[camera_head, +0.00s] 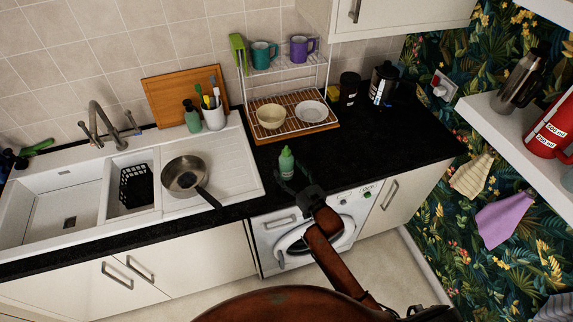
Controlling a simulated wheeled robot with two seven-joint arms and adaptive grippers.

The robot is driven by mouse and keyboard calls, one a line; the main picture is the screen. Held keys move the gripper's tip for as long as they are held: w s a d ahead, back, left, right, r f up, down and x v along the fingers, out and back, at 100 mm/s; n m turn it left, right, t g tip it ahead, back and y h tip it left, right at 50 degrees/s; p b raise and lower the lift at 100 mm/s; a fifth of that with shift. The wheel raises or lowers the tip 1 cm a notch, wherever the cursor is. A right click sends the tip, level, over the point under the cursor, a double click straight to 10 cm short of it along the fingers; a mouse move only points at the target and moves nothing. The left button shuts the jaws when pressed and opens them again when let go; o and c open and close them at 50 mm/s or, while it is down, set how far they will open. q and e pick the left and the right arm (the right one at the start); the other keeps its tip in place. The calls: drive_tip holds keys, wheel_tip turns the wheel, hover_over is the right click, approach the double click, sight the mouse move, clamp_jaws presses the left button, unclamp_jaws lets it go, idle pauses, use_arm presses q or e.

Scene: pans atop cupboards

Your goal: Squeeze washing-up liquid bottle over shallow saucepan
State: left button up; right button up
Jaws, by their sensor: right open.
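The washing-up liquid bottle (286,160), green and upright, stands near the front edge of the black worktop, right of the sink. My right gripper (290,178) is open, with its dark fingers low around or just in front of the bottle. I cannot tell whether they touch it. The fingers partly hide the bottle's lower part. The shallow saucepan (184,173), dark metal, sits on the white sink unit left of the bottle. My left gripper is not in view.
The white sink (62,210) with a black basket (136,187) lies left. A teal bottle (192,117) and a white brush cup (214,117) stand behind the saucepan. A dish rack (290,105) with bowls and mugs stands behind the green bottle. The worktop (385,150) to its right is clear.

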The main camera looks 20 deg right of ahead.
drive_tip(key=shift+x, duration=1.1)
drive_tip(key=shift+w, duration=0.15)
drive_tip(key=c, duration=1.4)
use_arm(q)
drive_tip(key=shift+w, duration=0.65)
use_arm(e)
drive_tip(key=shift+c, duration=0.5)
drive_tip(key=shift+r, duration=0.1)
